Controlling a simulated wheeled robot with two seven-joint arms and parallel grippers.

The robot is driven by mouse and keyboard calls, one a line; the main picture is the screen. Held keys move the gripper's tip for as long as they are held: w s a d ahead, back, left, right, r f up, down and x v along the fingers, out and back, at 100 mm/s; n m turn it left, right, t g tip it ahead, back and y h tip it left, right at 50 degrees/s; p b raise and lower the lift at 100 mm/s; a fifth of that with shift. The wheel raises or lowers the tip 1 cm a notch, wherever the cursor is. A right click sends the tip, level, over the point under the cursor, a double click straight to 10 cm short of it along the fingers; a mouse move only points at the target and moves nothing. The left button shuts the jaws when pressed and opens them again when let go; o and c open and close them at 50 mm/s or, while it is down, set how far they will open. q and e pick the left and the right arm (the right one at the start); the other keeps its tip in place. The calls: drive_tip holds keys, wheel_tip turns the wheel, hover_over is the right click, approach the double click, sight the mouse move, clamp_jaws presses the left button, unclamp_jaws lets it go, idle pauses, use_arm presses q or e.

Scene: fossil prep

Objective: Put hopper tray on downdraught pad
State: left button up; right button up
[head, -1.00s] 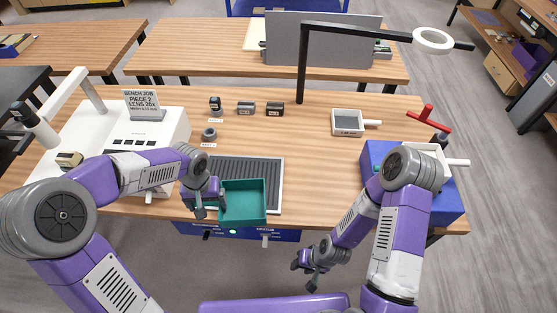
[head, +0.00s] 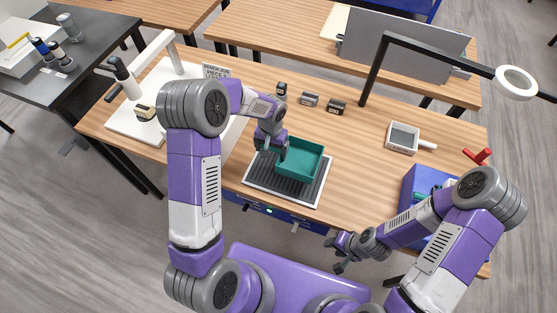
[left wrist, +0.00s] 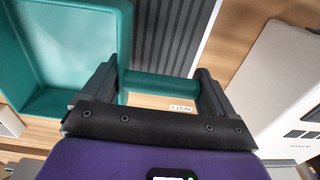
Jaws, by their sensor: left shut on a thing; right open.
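The hopper tray is an open teal tray (head: 303,172) in the middle of the head view. It overlaps the back and right part of the downdraught pad, a dark ribbed pad with a pale frame (head: 257,186). I cannot tell whether the tray touches the pad or hangs above it. My left gripper (head: 272,152) is at the tray's left side, shut on it. In the left wrist view a teal part of the tray (left wrist: 160,85) lies between the fingers, and pad ribs (left wrist: 170,35) show beyond. My right gripper (head: 342,256) is open and empty off the bench's front edge.
A white scale-like unit (head: 150,115) stands at the left of the bench. Small dark blocks (head: 310,99) sit behind the pad. A small white tray with a handle (head: 403,138) and a blue bin (head: 408,190) are at the right. A black lamp post (head: 372,75) rises at the back.

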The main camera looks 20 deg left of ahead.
sight(272, 165)
use_arm(q)
wheel_tip(272, 165, down, 3)
drive_tip(key=shift+w+f, duration=0.1)
wheel_tip(272, 165, down, 3)
drive_tip(key=shift+f, duration=0.3)
drive_tip(key=shift+f, duration=0.15)
drive_tip(key=o, duration=1.4)
